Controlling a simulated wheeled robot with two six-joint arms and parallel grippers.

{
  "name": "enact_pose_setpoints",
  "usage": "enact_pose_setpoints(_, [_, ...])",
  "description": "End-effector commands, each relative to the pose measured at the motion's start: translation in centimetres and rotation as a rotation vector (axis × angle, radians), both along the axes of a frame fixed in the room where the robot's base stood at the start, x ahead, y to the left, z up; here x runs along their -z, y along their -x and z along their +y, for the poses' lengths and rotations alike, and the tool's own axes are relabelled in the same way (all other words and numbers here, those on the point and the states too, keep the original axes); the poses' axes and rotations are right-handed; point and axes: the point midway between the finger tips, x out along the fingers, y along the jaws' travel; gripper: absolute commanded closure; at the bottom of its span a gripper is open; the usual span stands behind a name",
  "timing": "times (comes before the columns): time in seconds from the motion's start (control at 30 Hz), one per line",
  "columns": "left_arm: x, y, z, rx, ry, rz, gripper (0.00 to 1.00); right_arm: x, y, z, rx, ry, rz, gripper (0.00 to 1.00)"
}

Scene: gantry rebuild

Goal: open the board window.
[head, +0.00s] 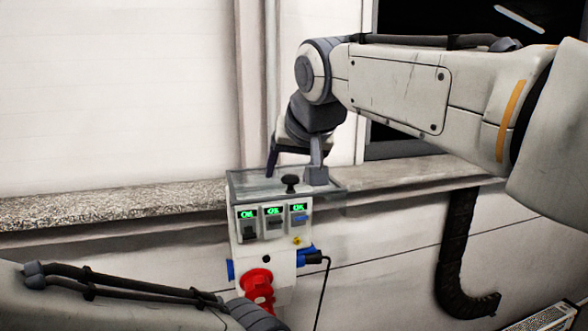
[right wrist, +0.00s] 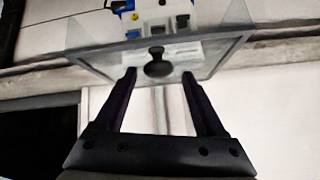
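The board (head: 268,270) is a white box on the wall with several breakers with green displays and a red socket. Its clear window (head: 245,184) shows as a glassy panel at the board's top, with a black knob (head: 290,184); I cannot tell its exact angle. My right gripper (head: 295,177) is at the panel, fingers apart. In the right wrist view, the open fingers (right wrist: 159,77) lie on either side of the knob (right wrist: 157,64), with gaps visible; nothing is gripped. The window's edge (right wrist: 222,58) also shows there. My left arm enters at lower left; its gripper is out of view.
A stone ledge (head: 110,204) runs along the wall behind the board. A blue plug (head: 313,257) with a hanging black cable is at the board's right side. A dark ribbed hose (head: 455,250) hangs farther right. A dark opening (head: 430,70) is at upper right.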

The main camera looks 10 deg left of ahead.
Motion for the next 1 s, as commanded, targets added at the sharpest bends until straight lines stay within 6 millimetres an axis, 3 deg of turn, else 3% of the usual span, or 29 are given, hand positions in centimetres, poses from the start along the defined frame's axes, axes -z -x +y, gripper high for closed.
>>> enact_pose_setpoints(0.17, [0.5,0.0,0.0,0.000,0.000,0.000,0.50,-0.6,0.6,-0.2,-0.001,-0.001,-0.003,0.28])
enact_pose_setpoints(0.63, [2.5,0.0,0.0,0.001,0.001,-0.001,0.50,-6.6,6.0,-2.5,-0.002,-0.002,-0.002,0.28])
enact_pose_setpoints(1.0, [2.6,0.0,0.0,0.001,0.001,-0.001,0.50,-7.4,6.8,-2.9,-0.002,-0.001,0.001,0.28])
